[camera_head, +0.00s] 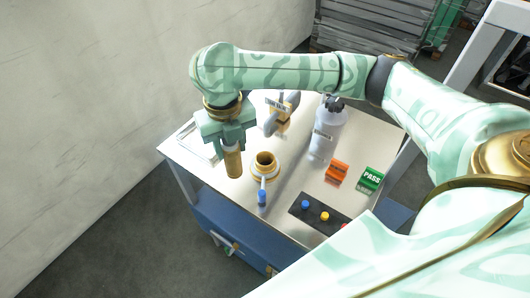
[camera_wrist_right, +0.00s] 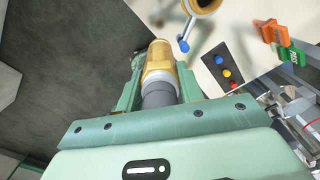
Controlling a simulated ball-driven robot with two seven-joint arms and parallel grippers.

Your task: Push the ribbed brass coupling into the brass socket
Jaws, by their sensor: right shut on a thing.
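My right gripper (camera_head: 231,150) is shut on the brass coupling (camera_head: 233,163), which hangs down from the fingers, roughly upright. In the right wrist view the coupling (camera_wrist_right: 160,58) sits between the fingers, with a pale band and a dark grey part nearer the palm. The brass socket (camera_head: 265,163) stands on the bench to the right of the coupling, its round opening facing up. The coupling and socket are apart. The socket shows partly at the top of the wrist view (camera_wrist_right: 205,5). A lever with a blue tip (camera_head: 262,196) is at the socket's front. My left gripper is not in view.
A pale bottle (camera_head: 325,133) and a grey and brass fitting (camera_head: 279,114) stand behind the socket on the bench (camera_head: 290,204). Orange (camera_head: 337,171) and green PASS (camera_head: 372,178) blocks and a dark button panel (camera_head: 318,213) are to the right. A wall (camera_head: 90,100) rises at the left.

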